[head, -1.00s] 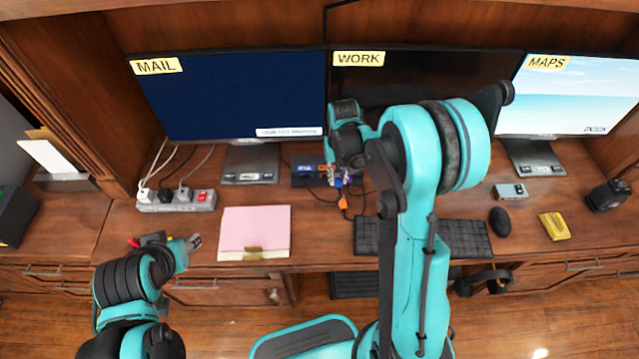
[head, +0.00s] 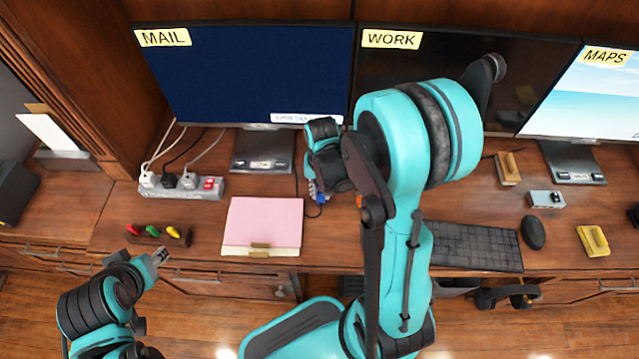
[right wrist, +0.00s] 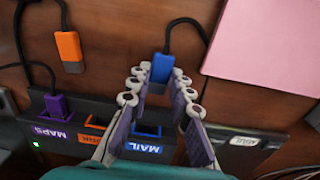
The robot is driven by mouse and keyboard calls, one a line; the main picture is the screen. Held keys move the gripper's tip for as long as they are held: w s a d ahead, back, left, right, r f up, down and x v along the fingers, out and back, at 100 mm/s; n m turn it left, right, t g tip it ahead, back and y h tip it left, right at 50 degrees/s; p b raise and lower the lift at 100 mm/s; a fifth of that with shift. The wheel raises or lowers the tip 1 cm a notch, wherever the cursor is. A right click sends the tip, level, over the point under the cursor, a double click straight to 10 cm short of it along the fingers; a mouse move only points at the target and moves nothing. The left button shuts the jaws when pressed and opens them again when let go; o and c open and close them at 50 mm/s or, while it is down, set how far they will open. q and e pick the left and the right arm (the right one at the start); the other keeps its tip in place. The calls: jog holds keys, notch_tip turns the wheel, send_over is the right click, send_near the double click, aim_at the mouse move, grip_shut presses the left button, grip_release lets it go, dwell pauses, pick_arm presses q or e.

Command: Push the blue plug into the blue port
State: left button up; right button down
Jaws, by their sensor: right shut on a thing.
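My right gripper (right wrist: 158,74) is shut on the blue plug (right wrist: 161,66), which sits between its fingertips with a dark cord running away from it. The blue port (right wrist: 147,129) is the one marked MAIL on the dark hub (right wrist: 70,150). In the right wrist view it lies below the plug, partly between the fingers, and the plug is apart from it. In the head view my right gripper (head: 318,185) is right of the pink folder, and my arm hides the hub. My left gripper (head: 160,257) hangs by the desk's front edge; its jaws are unclear.
An orange plug (right wrist: 68,46) lies loose on the desk. A purple plug (right wrist: 56,105) is in the MAPS port. The pink folder (head: 262,222), power strip (head: 182,187), monitor stand (head: 262,152) and keyboard (head: 470,246) stand around the work area.

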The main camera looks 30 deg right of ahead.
jog(key=shift+w+d+b, duration=0.1)
jog(key=shift+w+d, duration=0.4)
jog(key=shift+w, duration=0.3)
jog(key=shift+w+d+b, duration=0.1)
jog(key=shift+w+d, duration=0.45)
jog(key=shift+w, duration=0.3)
jog(key=shift+w+d+b, duration=0.1)
jog(key=shift+w+d, duration=0.4)
jog(key=shift+w, duration=0.3)
jog(key=shift+w+d+b, duration=0.2)
jog(key=shift+w+d, duration=0.2)
jog(key=shift+w, duration=0.2)
jog(key=shift+w+d+b, duration=0.15)
jog(key=shift+w+d, duration=0.2)
jog(key=shift+w, duration=0.25)
dwell(0.6)
jog(key=c, duration=1.3)
grip_release()
notch_tip(320, 180, up, 12)
jog(key=shift+s, duration=0.1)
